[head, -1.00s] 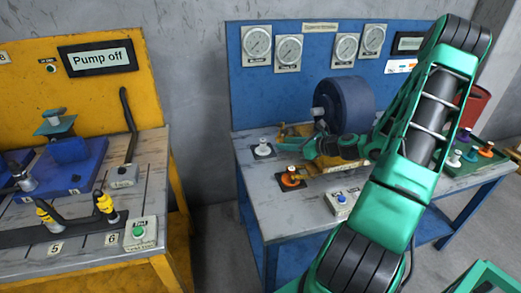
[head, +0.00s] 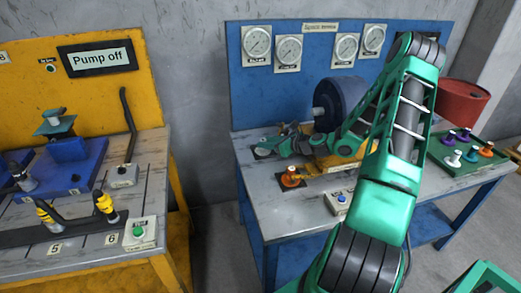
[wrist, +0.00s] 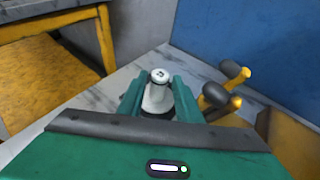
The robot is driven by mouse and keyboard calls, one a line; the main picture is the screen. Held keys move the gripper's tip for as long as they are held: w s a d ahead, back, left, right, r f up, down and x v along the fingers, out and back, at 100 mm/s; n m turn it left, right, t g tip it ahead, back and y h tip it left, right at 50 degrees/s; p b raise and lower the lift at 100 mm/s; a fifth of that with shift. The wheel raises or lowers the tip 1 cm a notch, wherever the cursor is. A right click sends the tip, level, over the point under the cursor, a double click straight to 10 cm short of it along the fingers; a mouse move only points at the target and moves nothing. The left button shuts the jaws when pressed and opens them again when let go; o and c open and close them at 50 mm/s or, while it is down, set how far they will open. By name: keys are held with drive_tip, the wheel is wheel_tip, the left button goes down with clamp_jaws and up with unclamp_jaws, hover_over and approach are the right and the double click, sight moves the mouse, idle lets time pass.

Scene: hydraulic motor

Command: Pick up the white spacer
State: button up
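The white spacer (wrist: 158,97) stands upright in the wrist view, between the two green fingers of my gripper (wrist: 160,94). The fingers are open on either side of it, and contact with it cannot be made out. In the head view my gripper (head: 264,151) is at the left back of the blue workbench, over the spacer's dark square base, and largely hides the spacer. Another white spacer (head: 453,158) stands in the green tray (head: 445,165) at the bench's right.
An orange spacer (head: 291,177) stands on a dark square just in front of my gripper. Yellow handles with dark grips (wrist: 223,98) lie close to the right finger. A dark blue motor (head: 340,98) stands behind my arm. A red barrel (head: 464,100) is at the right.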

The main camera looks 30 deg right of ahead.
sight(267, 154)
clamp_jaws()
drive_tip(key=shift+r, duration=0.85)
drive_tip(key=s+a+r, duration=0.6)
drive_tip(key=s+r, duration=0.3)
drive_tip(key=shift+s+a+r, duration=0.2)
drive_tip(key=shift+s, duration=0.2)
